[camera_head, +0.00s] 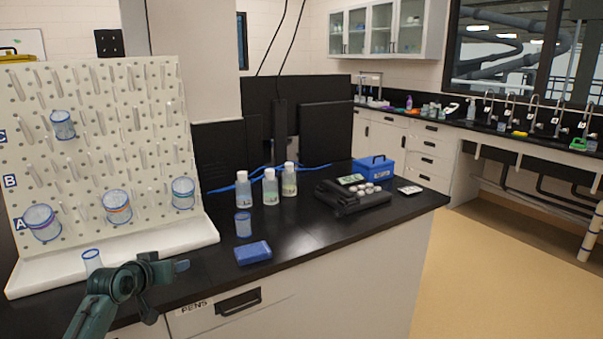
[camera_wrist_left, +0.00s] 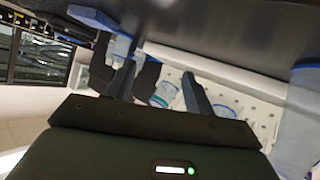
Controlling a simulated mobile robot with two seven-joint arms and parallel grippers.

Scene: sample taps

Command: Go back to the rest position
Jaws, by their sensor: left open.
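My left gripper (camera_head: 178,268) hangs over the front edge of the black bench, in front of the white pegboard's base. Its jaws are open. In the left wrist view its two fingers (camera_wrist_left: 165,78) stand apart with nothing gripped between them; a blue-rimmed beaker (camera_wrist_left: 165,94) shows in the background behind the gap. A small clear blue-rimmed beaker (camera_head: 92,261) stands just behind my left arm, partly hidden by it; I cannot tell the exact gap. My right gripper is not in view.
The pegboard (camera_head: 100,75) holds several blue-rimmed beakers. On the bench are another small beaker (camera_head: 243,225), a blue sponge-like block (camera_head: 253,252), three bottles (camera_head: 269,188), a black tray device (camera_head: 352,200) and a blue box (camera_head: 374,169). The floor (camera_head: 480,270) at right is clear.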

